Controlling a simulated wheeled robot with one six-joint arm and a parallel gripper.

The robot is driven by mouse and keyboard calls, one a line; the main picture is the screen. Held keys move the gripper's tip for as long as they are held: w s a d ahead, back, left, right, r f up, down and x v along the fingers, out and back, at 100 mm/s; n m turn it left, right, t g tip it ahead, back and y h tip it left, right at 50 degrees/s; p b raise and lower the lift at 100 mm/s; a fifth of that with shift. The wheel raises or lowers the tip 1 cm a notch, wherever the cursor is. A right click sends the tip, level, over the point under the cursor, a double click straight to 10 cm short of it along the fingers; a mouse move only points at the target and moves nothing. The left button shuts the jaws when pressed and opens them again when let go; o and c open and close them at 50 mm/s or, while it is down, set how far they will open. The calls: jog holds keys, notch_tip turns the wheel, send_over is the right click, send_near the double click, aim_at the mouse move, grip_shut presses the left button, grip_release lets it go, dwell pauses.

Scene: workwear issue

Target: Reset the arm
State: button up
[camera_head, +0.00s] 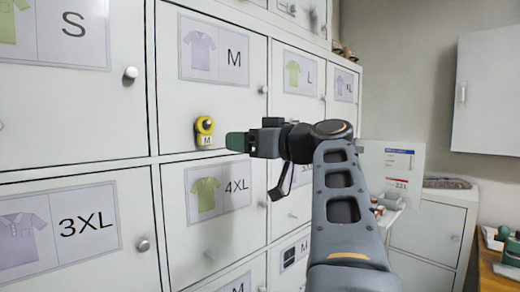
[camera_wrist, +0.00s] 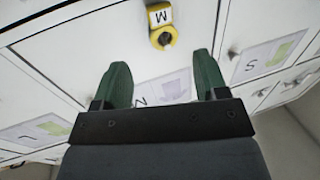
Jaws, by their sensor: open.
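My gripper (camera_head: 236,141) is in front of the lockers, near the lower right of the M door (camera_head: 170,95). In the wrist view, the two green fingers of my gripper (camera_wrist: 161,63) stand apart with nothing between them. A yellow fitting (camera_head: 204,127) with a small M label sits low on the M door, left of the fingertips. It also shows in the wrist view (camera_wrist: 163,36), beyond the fingers and apart from them. My arm reaches up from the bottom of the head view, bent toward the lockers.
White lockers with round knobs and shirt-size labels fill the left. The 4XL door (camera_head: 235,228) is below the M door. A white cabinet (camera_head: 490,90) hangs on the right wall. A wooden desk (camera_head: 493,268) with a green item is at lower right.

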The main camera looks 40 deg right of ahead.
jog(key=shift+b+v, duration=0.3)
jog(key=shift+v, duration=1.55)
jog(key=w+d+f+m+g+h, duration=0.1)
jog(key=d+f+m+g+h, duration=0.1)
jog(key=f+m, duration=0.35)
jog(key=w+d+f+m+g+h, duration=0.1)
jog(key=f+m+g+h, duration=0.1)
jog(key=f, duration=0.7)
jog(key=d+f+m+g+h, duration=0.2)
jog(key=f+m, duration=0.2)
jog(key=f, duration=0.4)
jog(key=s+a+f+n+g, duration=0.1)
jog(key=a+f+g, duration=0.2)
jog(key=a+f, duration=0.35)
jog(key=s+a+f+n+g, duration=0.1)
jog(key=s+a+f+g, duration=0.15)
jog(key=f, duration=0.75)
jog(key=s+a+f+n, duration=0.2)
jog(key=a+f, duration=0.1)
jog(key=a, duration=0.2)
jog(key=s+a+f+n+g+p, duration=0.1)
jog(key=s+a+f+n, duration=0.1)
jog(key=a, duration=0.4)
jog(key=shift+f+n+h, duration=0.4)
jog(key=shift+f+n, duration=0.2)
jog(key=shift+n, duration=0.15)
